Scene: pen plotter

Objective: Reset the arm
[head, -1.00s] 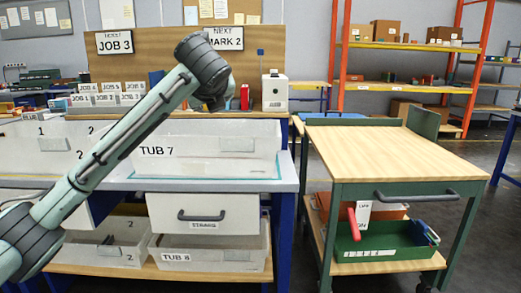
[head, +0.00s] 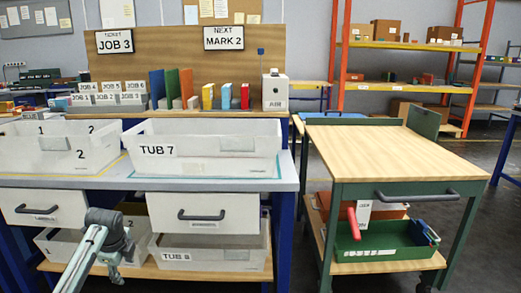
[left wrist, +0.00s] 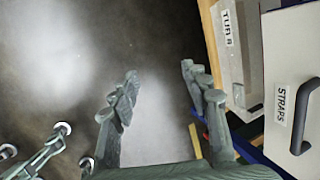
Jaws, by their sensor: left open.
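My left arm (head: 108,232) shows low at the left in the head view, in front of the drawers and the lower shelf. Its jaws are hard to make out there. In the left wrist view my left gripper (left wrist: 159,72) is open, its two fingers apart with nothing between them. It points down over bare grey floor. The drawer marked STRAPS (left wrist: 292,60) and the tub marked TUB 8 (left wrist: 229,55) are close on the right of that view, apart from the fingers. My right gripper is not in view.
A workbench (head: 290,183) carries the TUB 7 tub (head: 205,150) and another tub (head: 70,145). A board behind has JOB 3 and MARK 2 signs. A wooden-topped cart (head: 385,150) stands at the right with a green bin (head: 385,245) below. Floor between them is partly clear.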

